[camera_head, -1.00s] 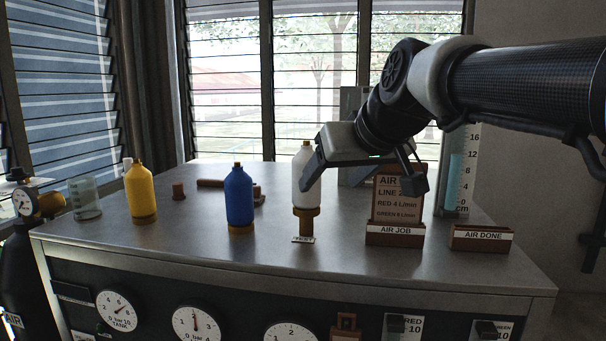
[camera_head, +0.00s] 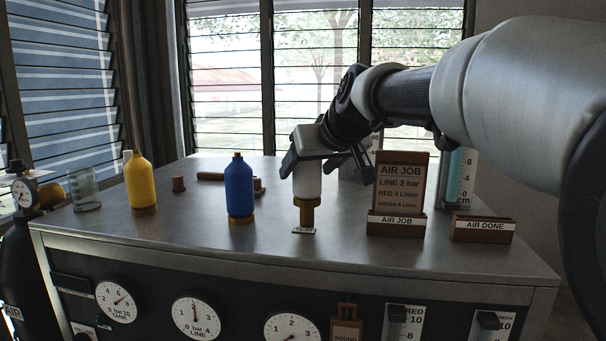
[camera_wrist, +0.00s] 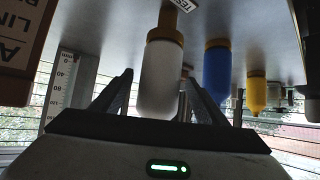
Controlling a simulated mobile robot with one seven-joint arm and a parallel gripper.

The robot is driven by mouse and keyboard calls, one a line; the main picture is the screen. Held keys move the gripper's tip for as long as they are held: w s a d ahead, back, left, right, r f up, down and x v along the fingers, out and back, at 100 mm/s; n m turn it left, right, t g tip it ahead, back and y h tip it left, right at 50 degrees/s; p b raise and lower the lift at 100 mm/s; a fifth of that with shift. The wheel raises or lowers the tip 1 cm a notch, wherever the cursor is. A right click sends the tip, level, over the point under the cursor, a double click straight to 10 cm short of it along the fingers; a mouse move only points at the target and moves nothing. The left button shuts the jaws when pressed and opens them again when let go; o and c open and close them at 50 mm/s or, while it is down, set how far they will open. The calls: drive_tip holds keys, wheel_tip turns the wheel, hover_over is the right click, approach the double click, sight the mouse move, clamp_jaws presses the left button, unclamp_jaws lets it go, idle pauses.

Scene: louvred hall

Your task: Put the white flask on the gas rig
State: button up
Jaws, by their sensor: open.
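The white flask (camera_head: 307,183) stands upright on a small brass-coloured stand (camera_head: 307,210) on the grey bench top, behind a small label. Its top is hidden behind my gripper in the head view. My gripper (camera_head: 326,167) is open, with its fingers spread around the upper part of the flask. In the wrist view, which is upside down, the flask (camera_wrist: 162,75) is between the two fingers of my gripper (camera_wrist: 156,82). No closed contact shows. The bench front (camera_head: 250,300) carries round gauges marked tank and line; I cannot tell which part is called the gas rig.
A blue bottle (camera_head: 239,188) and a yellow bottle (camera_head: 140,182) stand to the left. A glass beaker (camera_head: 85,190) is farther left. The AIR JOB board (camera_head: 401,188) stands close on the right, with the AIR DONE holder (camera_head: 482,229) beyond it. The front bench top is mostly clear.

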drive_tip(key=shift+w+a+f, duration=0.15)
drive_tip(key=shift+w+f, duration=0.1)
drive_tip(key=shift+w, duration=0.15)
idle(0.3)
clamp_jaws()
